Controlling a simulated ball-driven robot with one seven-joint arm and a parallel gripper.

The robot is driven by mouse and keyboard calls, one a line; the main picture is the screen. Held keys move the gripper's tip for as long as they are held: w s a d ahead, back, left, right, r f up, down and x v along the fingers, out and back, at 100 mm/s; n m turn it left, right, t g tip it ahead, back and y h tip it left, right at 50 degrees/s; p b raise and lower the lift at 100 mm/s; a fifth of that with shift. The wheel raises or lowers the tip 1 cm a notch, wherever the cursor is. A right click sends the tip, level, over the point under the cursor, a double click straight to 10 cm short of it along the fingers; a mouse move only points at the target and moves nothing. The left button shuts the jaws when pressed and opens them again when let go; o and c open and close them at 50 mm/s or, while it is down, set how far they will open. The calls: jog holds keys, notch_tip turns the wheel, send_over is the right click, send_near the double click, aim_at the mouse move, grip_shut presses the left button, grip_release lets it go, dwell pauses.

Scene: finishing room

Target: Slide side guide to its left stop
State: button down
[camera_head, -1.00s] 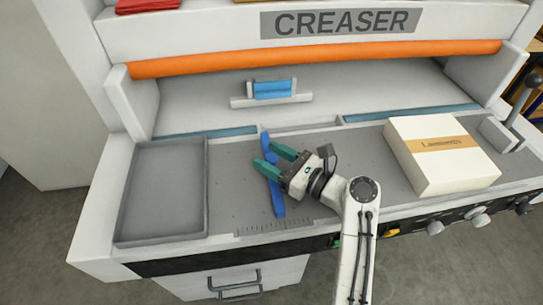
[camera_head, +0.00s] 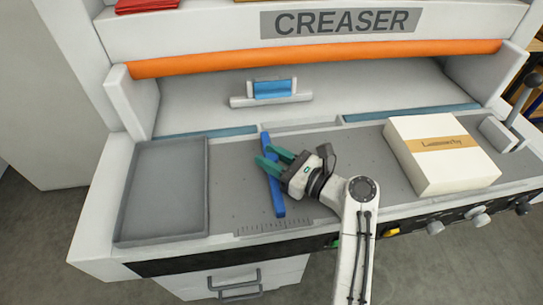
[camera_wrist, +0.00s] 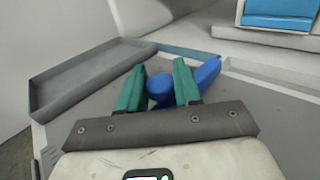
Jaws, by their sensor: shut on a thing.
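The side guide is a long blue bar (camera_head: 278,200) on the grey bed of the creaser. It runs from front to back, just right of the grey tray. A rounded blue knob (camera_wrist: 160,88) stands on it in the wrist view, with more of the blue bar (camera_wrist: 205,72) behind the right finger. My gripper (camera_head: 266,155) has two green fingers, one on each side of the knob, and is shut on it. In the head view the fingers hide the knob and part of the bar. A ruled scale (camera_head: 273,228) lies at the front end of the guide.
A grey tray (camera_head: 122,215) sits left of the guide, with a strip of bare bed between them. A white box with a tan band (camera_head: 446,175) stands to the right. A blue-and-grey block (camera_head: 272,90) is at the back under the orange bar (camera_head: 310,58).

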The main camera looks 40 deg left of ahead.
jog(key=shift+a+r, duration=0.1)
jog(key=shift+r, duration=0.1)
jog(key=s+a+p, duration=0.3)
jog(key=s, duration=0.1)
jog(key=s+a+p, duration=0.2)
jog(key=s+a, duration=0.2)
jog(key=shift+s+p, duration=0.1)
jog(key=shift+p, duration=0.3)
jog(key=c, duration=0.9)
grip_release()
jog(key=shift+s+a+r, duration=0.1)
jog(key=shift+s, duration=0.05)
jog(key=shift+o, duration=0.2)
jog(key=shift+d+f, duration=0.2)
jog(key=shift+d, duration=0.2)
jog(key=d, duration=0.6)
jog(key=w+d, duration=0.1)
jog(key=d, duration=0.3)
jog(key=shift+b, duration=0.35)
